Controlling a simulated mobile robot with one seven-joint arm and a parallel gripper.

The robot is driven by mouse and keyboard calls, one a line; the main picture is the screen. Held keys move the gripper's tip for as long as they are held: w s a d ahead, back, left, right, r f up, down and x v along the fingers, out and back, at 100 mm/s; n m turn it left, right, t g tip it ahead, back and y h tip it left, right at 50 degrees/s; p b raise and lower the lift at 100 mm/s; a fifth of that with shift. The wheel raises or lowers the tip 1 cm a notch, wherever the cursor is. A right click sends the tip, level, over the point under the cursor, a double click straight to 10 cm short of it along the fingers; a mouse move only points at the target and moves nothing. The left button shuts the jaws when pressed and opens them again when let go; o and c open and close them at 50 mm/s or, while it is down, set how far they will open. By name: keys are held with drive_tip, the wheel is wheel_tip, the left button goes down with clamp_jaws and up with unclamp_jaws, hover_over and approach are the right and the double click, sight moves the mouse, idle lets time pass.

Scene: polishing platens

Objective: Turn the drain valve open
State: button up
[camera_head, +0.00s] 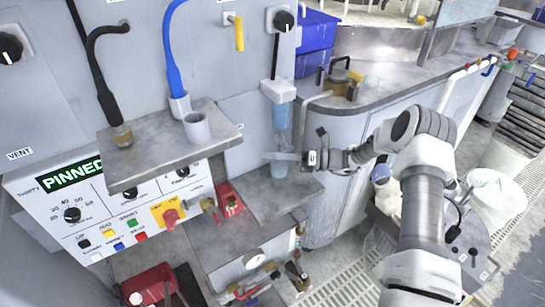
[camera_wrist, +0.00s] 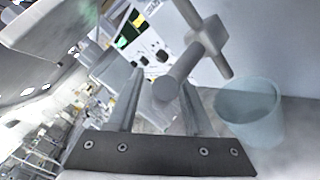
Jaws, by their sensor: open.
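My gripper (camera_head: 272,156) is at the wall below a pale blue cylinder (camera_head: 280,116); its fingers point left. In the wrist view my gripper (camera_wrist: 161,78) is open, with a grey round bar (camera_wrist: 178,74) between or just beyond its fingertips. The bar joins a grey cross-shaped fitting (camera_wrist: 207,36), which looks like the drain valve; I cannot tell whether the fingers touch it. In the head view I cannot make out the valve clearly at the gripper.
A grey shelf (camera_head: 285,198) lies under the cup. A higher shelf (camera_head: 150,160) with a small grey cup (camera_head: 197,128) juts out at left, above the control panel (camera_head: 75,200). A counter (camera_head: 400,78) is behind my arm. Pipes and a gauge (camera_head: 254,259) sit below.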

drive_tip(key=shift+a, duration=0.15)
drive_tip(key=shift+c, duration=0.3)
clamp_jaws()
